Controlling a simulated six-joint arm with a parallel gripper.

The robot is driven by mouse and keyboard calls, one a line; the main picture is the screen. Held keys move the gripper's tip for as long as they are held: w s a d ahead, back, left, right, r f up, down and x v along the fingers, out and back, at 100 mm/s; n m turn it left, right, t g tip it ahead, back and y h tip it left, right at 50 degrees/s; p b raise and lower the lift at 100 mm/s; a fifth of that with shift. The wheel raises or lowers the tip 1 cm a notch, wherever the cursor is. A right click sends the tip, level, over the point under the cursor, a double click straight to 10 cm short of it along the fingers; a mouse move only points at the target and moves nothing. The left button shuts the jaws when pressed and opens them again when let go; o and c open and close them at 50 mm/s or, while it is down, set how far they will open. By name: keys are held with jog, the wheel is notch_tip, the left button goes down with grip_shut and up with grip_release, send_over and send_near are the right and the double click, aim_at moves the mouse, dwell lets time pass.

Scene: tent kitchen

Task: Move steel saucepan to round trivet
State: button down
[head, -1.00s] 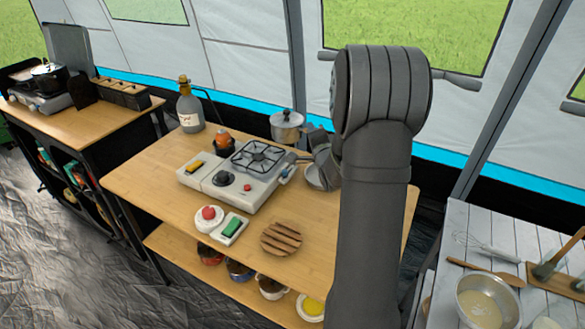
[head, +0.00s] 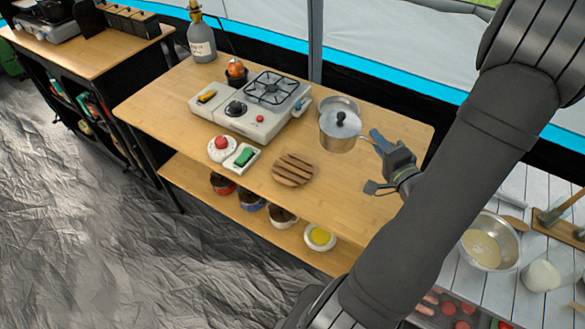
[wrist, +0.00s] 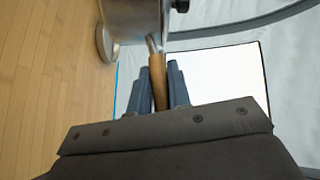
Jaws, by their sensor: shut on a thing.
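The steel saucepan (head: 340,133), with a lid and dark knob, is upright above the wooden table, to the right of the stove. My gripper (head: 377,160) is shut on its handle. In the wrist view the wooden handle (wrist: 158,85) lies between the fingers of my gripper (wrist: 160,88), and part of the steel saucepan (wrist: 135,18) shows at the top. The round trivet (head: 293,170), made of brown wooden slats, lies empty on the table, left of and nearer than the saucepan. The saucepan's underside is hidden in the head view.
A camping stove (head: 253,103) stands behind the trivet, with a grey bottle (head: 201,42) farther back. A red-topped white timer (head: 222,147) and a green-topped block (head: 241,157) sit left of the trivet. A shallow metal dish (head: 340,104) is behind the saucepan. The table front is clear.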

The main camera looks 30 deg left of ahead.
jog(key=s+d, duration=0.2)
jog(key=s, duration=0.4)
jog(key=shift+n+g+y, duration=0.3)
jog(key=shift+n+g, duration=0.1)
jog(key=shift+s+a+f, duration=0.1)
jog(key=shift+a+f, duration=1.65)
jog(key=shift+a, duration=0.2)
jog(key=shift+s+a+f, duration=0.1)
jog(key=shift+a+f, duration=1.6)
jog(key=shift+a, duration=0.25)
jog(key=shift+s+a+f, duration=0.1)
jog(key=shift+a+f, duration=1.65)
jog(key=shift+a, duration=0.2)
jog(key=shift+f, duration=0.15)
jog(key=c, duration=1.3)
grip_release()
jog(key=shift+c, duration=0.2)
jog(key=shift+v, duration=6)
